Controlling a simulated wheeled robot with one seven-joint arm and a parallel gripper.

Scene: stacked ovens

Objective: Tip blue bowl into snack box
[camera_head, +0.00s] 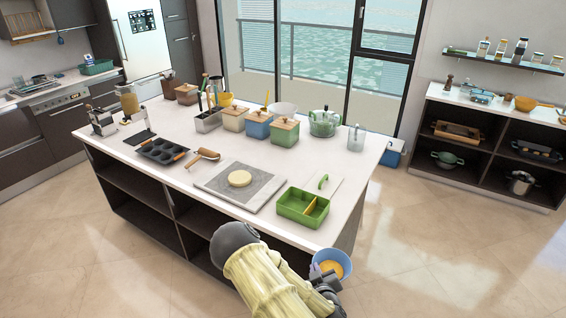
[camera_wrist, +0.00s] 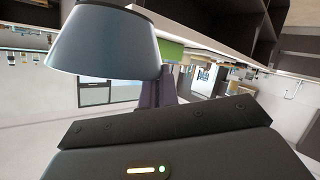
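The blue bowl (camera_head: 336,259) has orange-yellow contents and is held by my gripper (camera_head: 326,276), beyond the near right corner of the island. It looks roughly upright in the head view. In the wrist view the bowl (camera_wrist: 105,42) fills the upper left, and the fingers are mostly hidden; a dark finger (camera_wrist: 152,92) shows beside its rim. The snack box (camera_head: 290,213) is a green open box on the island with a yellow divider. It stands up and to the left of the bowl, apart from it. A green piece of it may show behind the bowl in the wrist view (camera_wrist: 172,50).
A pale lid with a green handle (camera_head: 323,183) lies behind the box. A grey board (camera_head: 222,188) with a round dough piece (camera_head: 239,178) lies left of it. Canisters and a glass pot (camera_head: 323,122) stand further back. The island edge (camera_head: 300,241) lies between bowl and box.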

